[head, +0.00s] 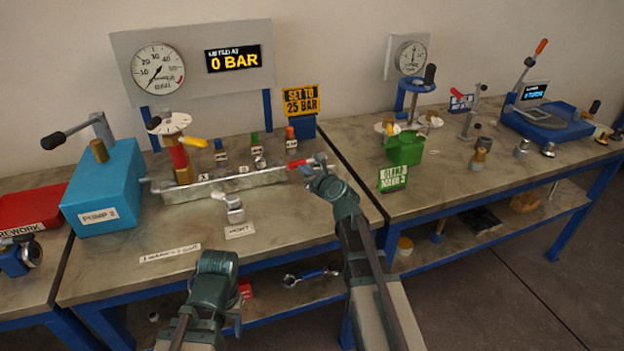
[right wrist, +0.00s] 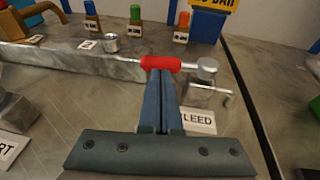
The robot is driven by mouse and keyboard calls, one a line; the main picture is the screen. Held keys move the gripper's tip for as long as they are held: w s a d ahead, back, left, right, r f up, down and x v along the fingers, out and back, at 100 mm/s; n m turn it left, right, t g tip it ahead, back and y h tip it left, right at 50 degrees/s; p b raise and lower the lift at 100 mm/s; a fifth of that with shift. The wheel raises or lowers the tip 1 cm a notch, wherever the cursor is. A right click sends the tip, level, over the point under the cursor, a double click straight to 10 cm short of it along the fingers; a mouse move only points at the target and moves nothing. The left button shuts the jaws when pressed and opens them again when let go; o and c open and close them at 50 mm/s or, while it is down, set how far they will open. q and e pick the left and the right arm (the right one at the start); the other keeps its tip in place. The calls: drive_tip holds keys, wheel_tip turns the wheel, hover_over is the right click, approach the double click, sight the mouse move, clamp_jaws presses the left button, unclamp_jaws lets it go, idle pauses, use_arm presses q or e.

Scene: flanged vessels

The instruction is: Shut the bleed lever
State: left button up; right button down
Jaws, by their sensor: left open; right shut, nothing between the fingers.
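The bleed lever has a red handle (head: 297,163) at the right end of the grey manifold block. In the right wrist view its red handle (right wrist: 160,63) lies sideways, pointing left, with a silver round end (right wrist: 207,68) on its right. My right gripper (head: 309,174) is shut and empty. In the right wrist view its closed fingers (right wrist: 160,90) reach up to the handle from the near side; whether they touch it I cannot tell. A BLEED label (right wrist: 198,121) is partly hidden by the fingers. My left gripper (head: 217,262) is open and empty, low at the bench's front edge.
The manifold block (head: 225,188) runs along the bench, with several coloured bottles (head: 255,140) behind it. A blue pump (head: 103,187) stands left, and a port fitting (head: 234,208) in front.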

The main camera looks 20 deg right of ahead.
sight(297, 163)
drive_tip(key=shift+x, duration=1.05)
drive_tip(key=shift+w, duration=0.1)
drive_tip(key=shift+w+a+f, duration=0.1)
drive_tip(key=shift+w+a, duration=0.05)
drive_tip(key=shift+w, duration=0.3)
drive_tip(key=shift+w+a, duration=0.15)
drive_tip(key=shift+w, duration=0.2)
drive_tip(key=shift+s+r, duration=0.2)
drive_tip(key=shift+s, duration=0.05)
drive_tip(key=shift+s+r, duration=0.1)
drive_tip(key=shift+s, duration=0.3)
drive_tip(key=a+p+v, duration=0.2)
drive_tip(key=p+v, duration=0.1)
drive_tip(key=v, duration=1)
drive_tip(key=shift+s+d, duration=0.3)
drive_tip(key=shift+s, duration=0.05)
